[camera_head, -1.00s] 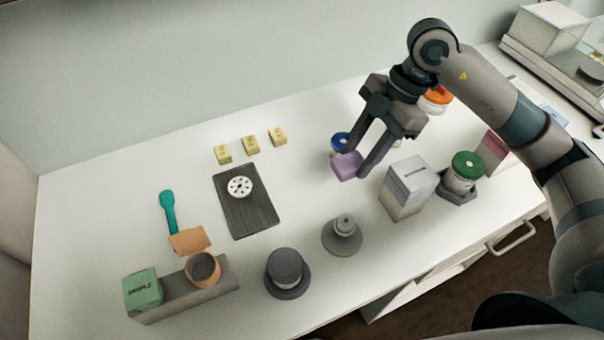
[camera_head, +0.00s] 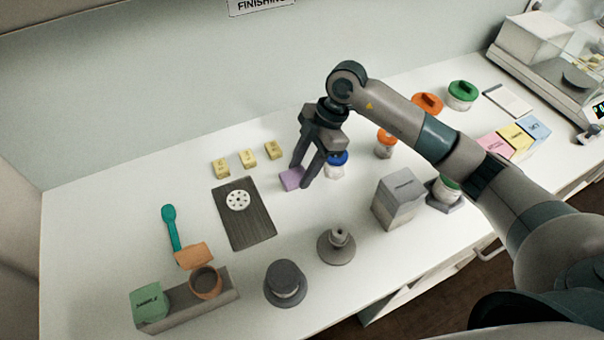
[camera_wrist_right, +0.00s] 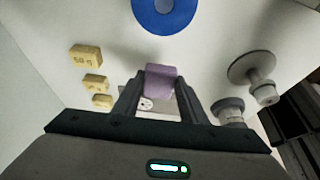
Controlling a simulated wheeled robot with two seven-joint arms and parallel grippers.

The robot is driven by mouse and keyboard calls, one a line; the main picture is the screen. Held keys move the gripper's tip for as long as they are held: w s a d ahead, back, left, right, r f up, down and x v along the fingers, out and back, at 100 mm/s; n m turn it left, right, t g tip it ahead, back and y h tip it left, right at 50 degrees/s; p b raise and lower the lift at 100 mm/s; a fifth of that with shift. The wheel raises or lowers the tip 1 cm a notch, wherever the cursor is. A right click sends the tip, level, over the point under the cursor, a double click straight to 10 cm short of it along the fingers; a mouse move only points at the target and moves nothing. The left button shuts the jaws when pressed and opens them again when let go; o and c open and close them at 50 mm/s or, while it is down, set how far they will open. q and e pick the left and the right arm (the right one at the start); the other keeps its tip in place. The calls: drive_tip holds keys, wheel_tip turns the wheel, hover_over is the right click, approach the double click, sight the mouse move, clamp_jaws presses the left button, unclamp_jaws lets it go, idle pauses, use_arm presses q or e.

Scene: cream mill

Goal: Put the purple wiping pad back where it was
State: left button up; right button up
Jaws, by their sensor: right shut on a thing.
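The purple wiping pad (camera_head: 291,178) is between the fingertips of my right gripper (camera_head: 304,176), left of the blue-lidded jar (camera_head: 336,165). In the right wrist view the pad (camera_wrist_right: 161,80) is also held between the two fingers. My right gripper is shut on it, low over the white counter. I cannot tell whether the pad touches the counter. My left gripper is not in view.
Yellow weights (camera_head: 247,158) stand behind the dark board (camera_head: 246,222) with a white perforated disc (camera_head: 238,201). A grey box (camera_head: 398,200), a grey knobbed piece (camera_head: 337,248) and an orange-lidded jar (camera_head: 385,145) stand nearby. Counter between board and pad is clear.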

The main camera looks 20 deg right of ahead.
idle(0.3)
drive_tip(key=shift+f+p, duration=0.9)
drive_tip(key=shift+f, duration=1.15)
drive_tip(key=shift+f, duration=0.15)
drive_tip(key=o, duration=1)
